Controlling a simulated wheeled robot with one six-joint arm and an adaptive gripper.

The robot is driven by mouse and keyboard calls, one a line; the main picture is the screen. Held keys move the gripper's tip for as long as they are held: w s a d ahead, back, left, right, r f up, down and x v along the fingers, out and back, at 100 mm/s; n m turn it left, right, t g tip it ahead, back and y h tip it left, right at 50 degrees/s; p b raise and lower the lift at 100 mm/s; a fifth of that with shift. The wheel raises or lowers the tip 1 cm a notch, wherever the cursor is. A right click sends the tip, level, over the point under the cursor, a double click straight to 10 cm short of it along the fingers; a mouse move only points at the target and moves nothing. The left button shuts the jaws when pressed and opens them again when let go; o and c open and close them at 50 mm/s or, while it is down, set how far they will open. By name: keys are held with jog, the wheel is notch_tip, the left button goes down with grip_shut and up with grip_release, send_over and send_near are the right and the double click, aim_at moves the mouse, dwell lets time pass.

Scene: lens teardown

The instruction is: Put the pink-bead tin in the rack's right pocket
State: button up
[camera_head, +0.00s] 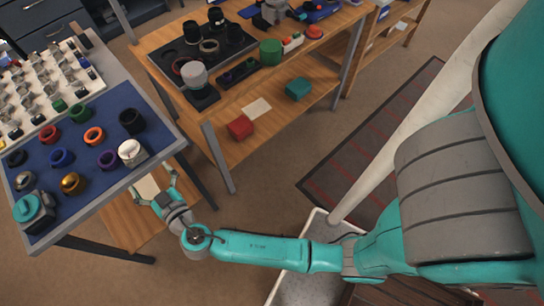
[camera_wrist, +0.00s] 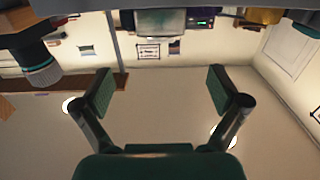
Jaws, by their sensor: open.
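I cannot pick out a pink-bead tin in either view. A white tray with several small clear jars (camera_head: 62,117) stands at the far left, but the jars are too small to tell their contents. I cannot make out a rack with a right pocket. My gripper (camera_head: 156,188) is open and empty, beside the right edge of the blue-topped table and apart from it. In the wrist view my gripper (camera_wrist: 163,90) also shows both fingers spread wide with nothing between them.
The blue tabletop (camera_head: 92,201) holds several coloured rings and a white-topped item (camera_head: 131,151). A wooden bench (camera_head: 255,133) behind carries a dark tray (camera_head: 237,40), a green cylinder (camera_head: 270,52), a red box (camera_head: 239,127) and a teal box (camera_head: 298,89). Open floor lies between.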

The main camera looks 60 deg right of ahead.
jog(key=s+d+f+n+g+y, duration=0.1)
jog(key=s+d+f+y, duration=0.15)
jog(key=s, duration=0.55)
jog(key=s+d+f+n+g+y, duration=0.1)
jog(key=s+f+n, duration=0.15)
jog(key=s, duration=0.45)
jog(key=s+d+f+n+g+y, duration=0.1)
jog(key=s+d+f+y, duration=0.15)
jog(key=s, duration=0.55)
jog(key=v, duration=1.2)
jog(key=shift+a+r+y, duration=0.3)
jog(key=shift+a+r, duration=0.1)
jog(key=shift+r, duration=0.05)
jog(key=shift+o, duration=0.3)
jog(key=s+d+r+h, duration=0.1)
jog(key=s+r, duration=0.5)
jog(key=r, duration=0.2)
jog(key=shift+s+m+t, duration=0.25)
jog(key=shift+m+t, duration=0.05)
jog(key=shift+m, duration=0.15)
jog(key=shift+d+r, duration=0.15)
